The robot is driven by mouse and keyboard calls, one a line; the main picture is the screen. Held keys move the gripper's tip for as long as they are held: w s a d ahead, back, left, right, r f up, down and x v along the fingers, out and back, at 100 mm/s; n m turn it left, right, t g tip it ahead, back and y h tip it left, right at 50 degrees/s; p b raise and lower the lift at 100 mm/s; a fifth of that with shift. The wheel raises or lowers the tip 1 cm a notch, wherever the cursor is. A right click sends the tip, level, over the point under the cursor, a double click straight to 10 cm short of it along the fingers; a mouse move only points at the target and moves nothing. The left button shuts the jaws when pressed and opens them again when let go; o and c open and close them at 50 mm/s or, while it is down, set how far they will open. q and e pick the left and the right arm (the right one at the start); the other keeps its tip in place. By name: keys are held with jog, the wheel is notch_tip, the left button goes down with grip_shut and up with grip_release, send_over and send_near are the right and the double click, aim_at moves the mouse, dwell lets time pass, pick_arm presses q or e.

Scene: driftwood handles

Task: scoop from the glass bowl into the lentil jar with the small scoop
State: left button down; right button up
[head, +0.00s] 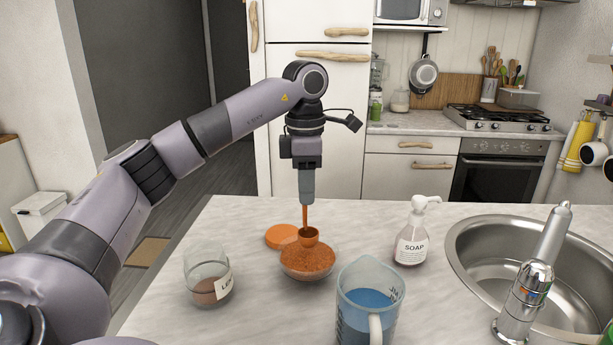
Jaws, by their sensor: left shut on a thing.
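My left gripper (306,198) is shut on the upright handle of the small scoop (308,236). The scoop is copper-brown, and its cup is at the far side of the glass bowl (286,270), at the surface of the orange-red contents. I cannot tell whether the cup holds anything. The bowl stands on the marble counter. The lentil jar (207,274) is clear glass with a partly visible white label and a low brown fill. It stands left of the bowl, with its top open. My right gripper is not in view.
An orange disc (281,236) lies behind the bowl. A measuring jug (368,305) with blue liquid stands at the front right of the bowl. A soap bottle (411,235) and the sink (480,240) are farther right. The counter between jar and bowl is clear.

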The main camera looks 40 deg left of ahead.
pick_arm(q)
jog(key=shift+f, duration=0.45)
jog(key=shift+f+b, duration=1.7)
jog(key=shift+f, duration=1.2)
notch_tip(320, 180, up, 3)
jog(key=p, duration=0.3)
jog(key=shift+r, duration=2.9)
